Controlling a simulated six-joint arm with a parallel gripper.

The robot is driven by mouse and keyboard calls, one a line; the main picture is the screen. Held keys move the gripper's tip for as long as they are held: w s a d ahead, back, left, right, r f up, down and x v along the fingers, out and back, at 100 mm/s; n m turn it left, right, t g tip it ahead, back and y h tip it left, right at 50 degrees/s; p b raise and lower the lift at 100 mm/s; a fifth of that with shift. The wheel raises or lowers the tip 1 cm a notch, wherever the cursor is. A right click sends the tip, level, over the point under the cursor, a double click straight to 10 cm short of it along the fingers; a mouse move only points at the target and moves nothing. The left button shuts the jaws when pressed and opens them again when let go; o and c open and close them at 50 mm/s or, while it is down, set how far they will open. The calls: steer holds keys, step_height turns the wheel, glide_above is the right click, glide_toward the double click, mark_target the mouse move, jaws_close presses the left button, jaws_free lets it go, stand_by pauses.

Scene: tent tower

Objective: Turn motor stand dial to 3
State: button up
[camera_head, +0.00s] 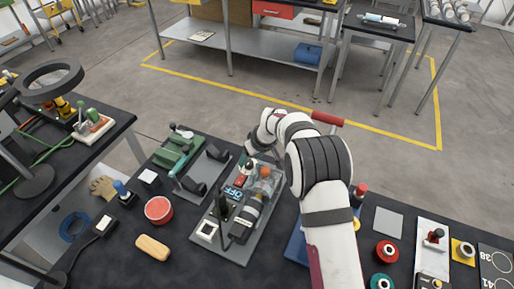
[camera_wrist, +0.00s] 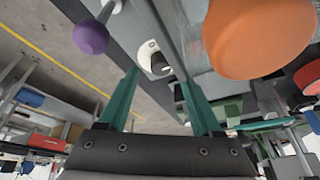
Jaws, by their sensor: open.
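The motor stand (camera_head: 236,254) is a grey plate on the dark table. It bears a dark cylindrical motor (camera_head: 246,218), a display reading OFF (camera_head: 234,191), and an orange knob (camera_head: 265,171). My gripper (camera_wrist: 160,88) is open, with two teal fingers apart and nothing between them. A small white round part with a dark centre (camera_wrist: 153,58) lies beyond the fingertips, between them in the picture; it may be the dial. The orange knob (camera_wrist: 257,38) is large and close at upper right in the wrist view. No dial number is readable. My arm hides the fingertips in the head view.
A purple ball knob (camera_wrist: 90,37) is at upper left in the wrist view. Left of the stand are a green device (camera_head: 177,152), a red round container (camera_head: 158,210) and a tan block (camera_head: 153,247). Several buttons, including a red one (camera_head: 387,252), lie right of my arm.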

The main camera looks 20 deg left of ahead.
mark_target(249, 164)
steer(key=v, duration=1.3)
steer(key=shift+r, duration=0.25)
steer(key=a+f+m, duration=0.1)
steer(key=a+f, duration=0.1)
steer(key=f, duration=0.3)
steer(key=w+a+f+m+t+h, duration=0.1)
steer(key=f, duration=0.4)
steer(key=w+a+f+m+t, duration=0.1)
steer(key=a+f+m, duration=0.1)
steer(key=f, duration=0.2)
steer(key=shift+w+a+f+h, duration=0.1)
steer(key=shift+a+f+h, duration=0.2)
steer(key=shift+f+h, duration=0.1)
jaws_close()
